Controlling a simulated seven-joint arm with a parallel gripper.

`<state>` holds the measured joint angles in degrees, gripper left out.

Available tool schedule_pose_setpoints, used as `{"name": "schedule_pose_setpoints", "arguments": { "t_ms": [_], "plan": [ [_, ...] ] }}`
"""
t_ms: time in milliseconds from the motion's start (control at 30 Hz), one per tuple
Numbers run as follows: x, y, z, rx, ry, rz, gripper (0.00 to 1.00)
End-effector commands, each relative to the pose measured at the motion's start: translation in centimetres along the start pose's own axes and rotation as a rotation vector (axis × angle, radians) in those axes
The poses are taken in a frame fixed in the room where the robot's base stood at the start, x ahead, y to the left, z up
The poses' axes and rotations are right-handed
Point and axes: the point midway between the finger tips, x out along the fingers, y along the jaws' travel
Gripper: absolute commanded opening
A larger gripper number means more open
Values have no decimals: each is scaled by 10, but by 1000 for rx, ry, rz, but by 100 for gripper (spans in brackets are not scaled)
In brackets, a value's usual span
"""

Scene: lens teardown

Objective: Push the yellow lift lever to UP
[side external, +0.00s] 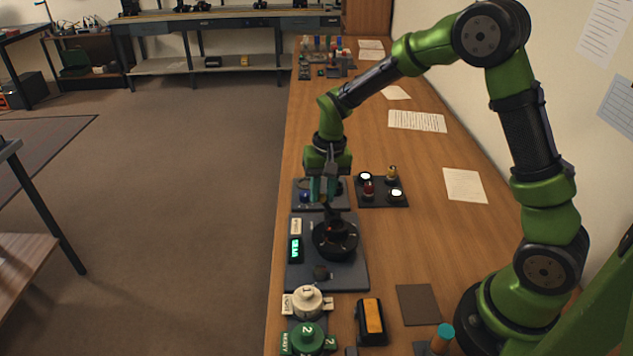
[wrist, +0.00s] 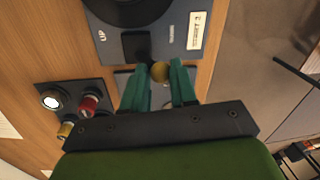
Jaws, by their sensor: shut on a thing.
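The yellow lift lever shows as a round yellow knob (wrist: 160,72) at the near edge of a dark grey unit (wrist: 180,62) in the wrist view. My gripper (wrist: 162,67) has its two green fingers around this knob, shut on it. An "UP" mark is printed on the unit, left of the knob in that view. In the side view my gripper (side external: 324,198) points down at the far end of the grey unit (side external: 353,279). The lever is not clear there, as the fingers cover that spot.
The unit carries a round black part (side external: 335,241) and a green display (side external: 295,249). A dark panel (side external: 380,205) with red, yellow and white parts stands beside the gripper. White (side external: 307,301) and green (side external: 303,338) numbered pieces stand nearer.

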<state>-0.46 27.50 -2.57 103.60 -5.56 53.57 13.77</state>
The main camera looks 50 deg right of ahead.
Motion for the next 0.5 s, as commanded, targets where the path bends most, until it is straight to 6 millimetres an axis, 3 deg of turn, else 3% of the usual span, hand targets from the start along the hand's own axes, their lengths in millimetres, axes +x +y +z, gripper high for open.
{"name": "schedule_pose_setpoints", "arguments": {
  "t_ms": [267, 500],
  "plan": [
    [-3, 4, 0, 4, 12, -62, 0],
    [-6, 17, 2, 5, 40, -218, 0]
  ]
}}
